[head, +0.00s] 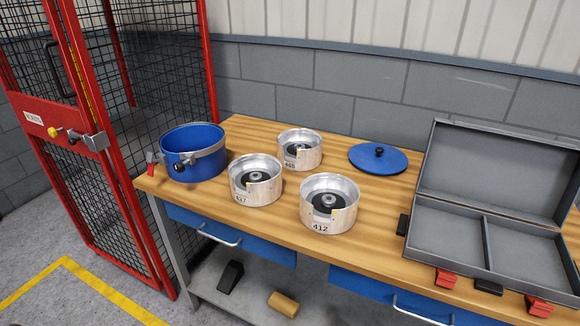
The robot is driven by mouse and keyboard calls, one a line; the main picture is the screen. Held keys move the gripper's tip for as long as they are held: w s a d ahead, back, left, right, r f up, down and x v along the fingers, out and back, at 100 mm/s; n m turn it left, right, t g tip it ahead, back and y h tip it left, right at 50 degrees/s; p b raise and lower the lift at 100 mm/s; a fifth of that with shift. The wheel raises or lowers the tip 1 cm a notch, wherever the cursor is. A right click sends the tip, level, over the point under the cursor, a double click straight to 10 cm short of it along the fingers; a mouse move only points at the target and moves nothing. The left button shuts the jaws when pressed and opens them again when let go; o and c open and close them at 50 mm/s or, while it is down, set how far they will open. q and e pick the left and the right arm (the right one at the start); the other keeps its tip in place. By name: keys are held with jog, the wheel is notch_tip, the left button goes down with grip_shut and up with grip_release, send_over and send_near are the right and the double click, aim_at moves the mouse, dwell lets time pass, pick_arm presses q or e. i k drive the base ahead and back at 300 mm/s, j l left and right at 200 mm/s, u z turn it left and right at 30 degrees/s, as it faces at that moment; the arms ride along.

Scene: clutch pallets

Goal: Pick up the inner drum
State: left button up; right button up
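Three open silver drums with dark hubs inside stand upright and apart on the wooden bench. One drum (299,148) is at the back, one drum (254,181) is at the front left, and one drum (329,204) is at the front right. The front right one is labelled 412; the other labels are too small to read surely. I cannot tell which one is the inner drum. A blue round housing (183,155) with a grey band stands to their left. A blue lid (377,159) with a black knob lies behind and to the right. Neither of my grippers shows.
An open grey case (449,238) with two compartments and red latches takes the bench's right end. A red-framed mesh cage (90,150) stands on the left. Blue drawers (232,237) are under the wooden bench top (376,236). A black wedge (231,276) and a wooden cylinder (284,304) lie on the lower shelf.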

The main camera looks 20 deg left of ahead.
aim_at(329, 203)
jog(key=k+l+u, duration=0.1)
jog(key=u, duration=0.25)
jog(key=k+u, duration=0.3)
jog(key=u, duration=0.35)
